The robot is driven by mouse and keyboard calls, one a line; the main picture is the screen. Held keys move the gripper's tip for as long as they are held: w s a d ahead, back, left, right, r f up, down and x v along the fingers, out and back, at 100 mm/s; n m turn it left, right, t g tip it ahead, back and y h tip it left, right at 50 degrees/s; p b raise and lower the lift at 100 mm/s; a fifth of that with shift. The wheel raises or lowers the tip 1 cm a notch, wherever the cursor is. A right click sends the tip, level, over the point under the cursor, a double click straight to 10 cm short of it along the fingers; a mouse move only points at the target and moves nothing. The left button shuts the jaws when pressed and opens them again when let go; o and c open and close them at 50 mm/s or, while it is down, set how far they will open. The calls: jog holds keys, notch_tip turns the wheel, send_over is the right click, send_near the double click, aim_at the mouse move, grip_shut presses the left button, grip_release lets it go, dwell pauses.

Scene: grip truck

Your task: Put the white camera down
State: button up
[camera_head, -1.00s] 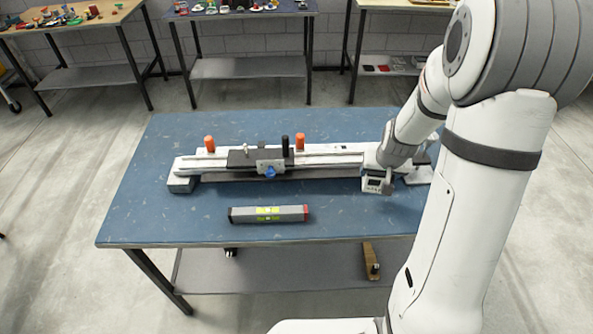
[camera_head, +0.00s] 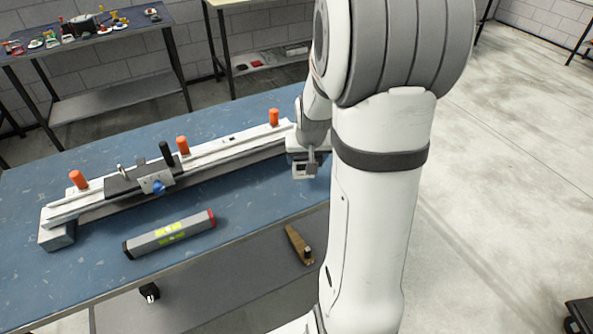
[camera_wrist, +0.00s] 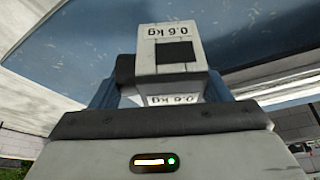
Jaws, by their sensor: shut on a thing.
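My gripper (camera_head: 312,160) is shut on the white camera (camera_head: 299,170), near the right end of the long white rail. In the head view my arm hides part of the camera. I cannot tell whether it touches the blue table (camera_head: 245,205) or hangs just above it.
The rail (camera_head: 215,152) carries a dark carriage (camera_head: 140,178) and several orange knobs. A grey bar (camera_head: 170,234) with a red end lies in front. A wooden piece (camera_head: 298,244) is on the lower shelf.

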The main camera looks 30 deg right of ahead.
jog(key=shift+f, duration=2.4)
jog(key=shift+f+b, duration=0.2)
jog(key=shift+b, duration=0.25)
jog(key=o, duration=1)
jog(key=shift+c, duration=0.2)
